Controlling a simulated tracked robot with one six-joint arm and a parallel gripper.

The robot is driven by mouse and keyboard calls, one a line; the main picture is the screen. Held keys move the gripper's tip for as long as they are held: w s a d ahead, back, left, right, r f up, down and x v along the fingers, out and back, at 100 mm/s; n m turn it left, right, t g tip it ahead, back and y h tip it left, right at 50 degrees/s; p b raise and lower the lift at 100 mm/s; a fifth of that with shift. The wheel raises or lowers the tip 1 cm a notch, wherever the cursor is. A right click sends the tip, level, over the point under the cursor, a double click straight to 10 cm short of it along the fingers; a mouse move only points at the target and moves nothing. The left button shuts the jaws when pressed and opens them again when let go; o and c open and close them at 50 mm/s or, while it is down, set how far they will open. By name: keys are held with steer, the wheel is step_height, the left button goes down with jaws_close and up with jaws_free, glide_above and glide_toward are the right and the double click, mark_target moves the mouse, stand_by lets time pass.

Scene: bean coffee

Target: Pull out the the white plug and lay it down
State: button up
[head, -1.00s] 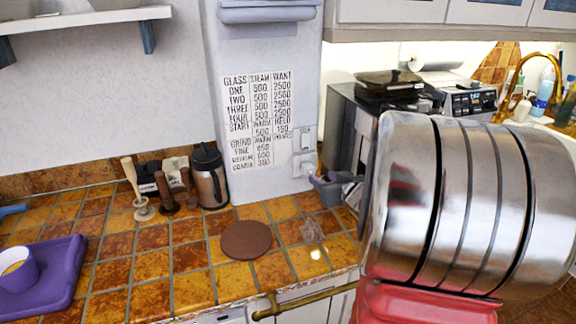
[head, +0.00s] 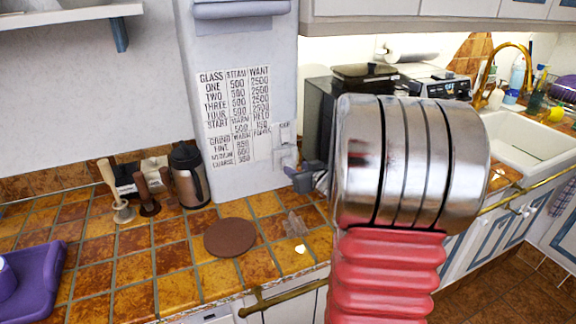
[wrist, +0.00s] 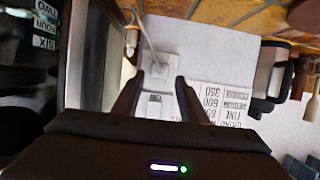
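The white plug (wrist: 157,66) appears small and pale on the wall socket plate (wrist: 172,76) in the wrist view, with a thin light cord running up from it. It is hard to tell from the plate, and appears to be in the socket. My gripper (wrist: 158,90) is open, its two dark fingers apart in front of the socket area with nothing seen between them. In the head view wall plates (head: 283,133) show at the pillar's right edge; the plug is not clear there.
A tiled counter (head: 130,270) holds a brown disc (head: 230,237), tampers (head: 121,200), a steel jug (head: 190,175) and a purple tray (head: 40,285). A printed chart (head: 238,115) hangs left.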

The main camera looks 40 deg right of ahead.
mark_target(291, 165)
steer(key=shift+x, duration=2.55)
jaws_close()
